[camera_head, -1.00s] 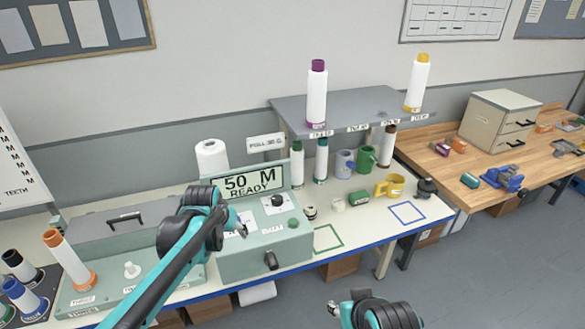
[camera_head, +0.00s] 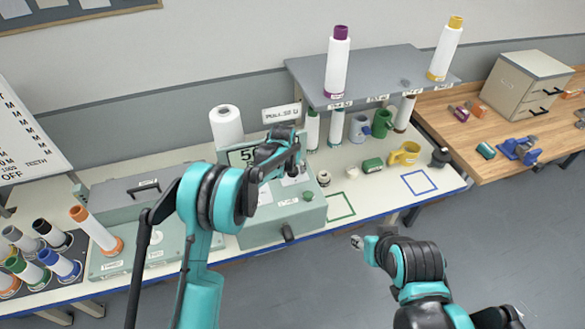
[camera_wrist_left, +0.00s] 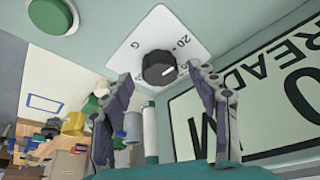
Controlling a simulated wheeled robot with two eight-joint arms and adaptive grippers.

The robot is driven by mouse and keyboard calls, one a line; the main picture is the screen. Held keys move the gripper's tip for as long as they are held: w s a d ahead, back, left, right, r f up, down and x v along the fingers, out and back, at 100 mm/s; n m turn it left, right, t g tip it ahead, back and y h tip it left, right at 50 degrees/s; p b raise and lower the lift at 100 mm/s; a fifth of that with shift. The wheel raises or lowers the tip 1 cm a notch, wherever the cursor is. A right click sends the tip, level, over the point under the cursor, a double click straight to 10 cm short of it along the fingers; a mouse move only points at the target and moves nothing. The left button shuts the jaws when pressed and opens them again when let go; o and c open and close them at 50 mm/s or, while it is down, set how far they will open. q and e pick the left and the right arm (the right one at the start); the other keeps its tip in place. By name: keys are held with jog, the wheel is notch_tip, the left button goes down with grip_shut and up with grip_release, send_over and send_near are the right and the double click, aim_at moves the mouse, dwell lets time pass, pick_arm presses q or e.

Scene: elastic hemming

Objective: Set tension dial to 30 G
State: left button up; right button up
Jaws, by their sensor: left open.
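The black tension dial (camera_wrist_left: 158,68) has a white pointer mark and sits on a white plate (camera_wrist_left: 160,30) printed with "20" and "G". In the head view the plate (camera_head: 296,179) shows beside my left gripper (camera_head: 291,160), which hides the dial there. In the left wrist view my left gripper (camera_wrist_left: 160,82) is open, its two fingers apart on either side of the dial. I cannot tell whether they touch it. My right gripper (camera_head: 357,242) is low in the head view, away from the table; its finger opening is too small to judge.
The display (camera_wrist_left: 265,100) is partly hidden by my left arm in the head view. A green button (camera_head: 308,196) is close to the dial plate. A shelf (camera_head: 375,75) with spools stands behind. A green outlined square (camera_head: 341,217) on the table is empty.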

pick_arm(q)
jog(key=shift+w+f, duration=0.15)
jog(key=shift+f, duration=0.45)
jog(key=c, duration=1.2)
jog(key=shift+o, duration=0.2)
